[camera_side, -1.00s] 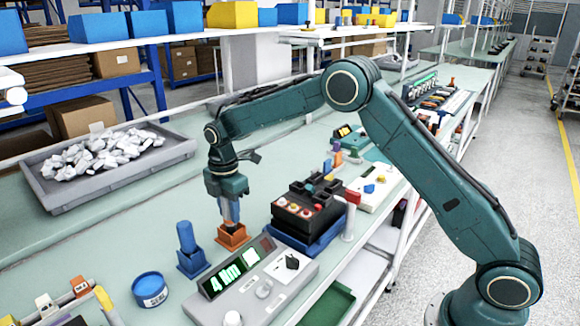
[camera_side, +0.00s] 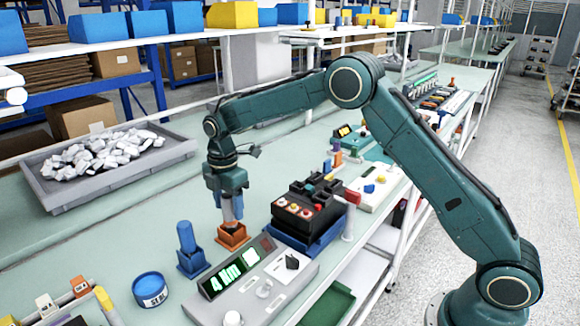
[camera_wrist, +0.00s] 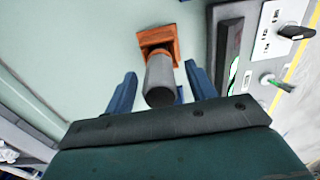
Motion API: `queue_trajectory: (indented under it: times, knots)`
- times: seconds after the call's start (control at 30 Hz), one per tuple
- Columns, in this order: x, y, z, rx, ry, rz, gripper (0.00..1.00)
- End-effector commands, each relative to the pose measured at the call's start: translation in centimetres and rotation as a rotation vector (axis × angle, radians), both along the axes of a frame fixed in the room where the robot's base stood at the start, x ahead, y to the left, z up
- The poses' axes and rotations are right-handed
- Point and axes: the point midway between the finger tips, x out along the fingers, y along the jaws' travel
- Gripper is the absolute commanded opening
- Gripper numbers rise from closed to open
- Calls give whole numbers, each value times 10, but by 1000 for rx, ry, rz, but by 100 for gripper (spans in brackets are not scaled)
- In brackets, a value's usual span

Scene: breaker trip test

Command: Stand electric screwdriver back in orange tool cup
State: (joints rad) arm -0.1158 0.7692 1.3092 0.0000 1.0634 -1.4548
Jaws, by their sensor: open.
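The orange tool cup (camera_side: 232,236) stands on the bench, left of the black breaker block. The electric screwdriver (camera_wrist: 160,80), a grey cylinder in the wrist view, stands in the orange cup (camera_wrist: 158,38), its upper part above the rim. It looks close to upright. My gripper (camera_side: 230,208) is above the cup, pointing down. In the wrist view its blue fingers (camera_wrist: 160,88) are apart, one on each side of the screwdriver, with gaps visible. The screwdriver is partly hidden by the fingers in the side view.
A blue tool in a blue cup (camera_side: 190,262) stands close by on the left. A torque display box (camera_side: 258,284) is in front, and the breaker block (camera_side: 305,212) to the right. A blue tub (camera_side: 151,289) and a grey tray (camera_side: 180,150) are further off.

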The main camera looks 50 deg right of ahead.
Motion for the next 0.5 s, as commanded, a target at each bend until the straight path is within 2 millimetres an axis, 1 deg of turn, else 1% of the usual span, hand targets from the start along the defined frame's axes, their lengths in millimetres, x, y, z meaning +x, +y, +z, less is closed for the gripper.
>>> queue_trajectory:
  times: [0.03,0.17,0.5]
  knots:
    - [0,0,8,0,-3,0,56]
    - [1,0,27,0,-4,0,56]
    - [1,0,85,0,-4,0,56]
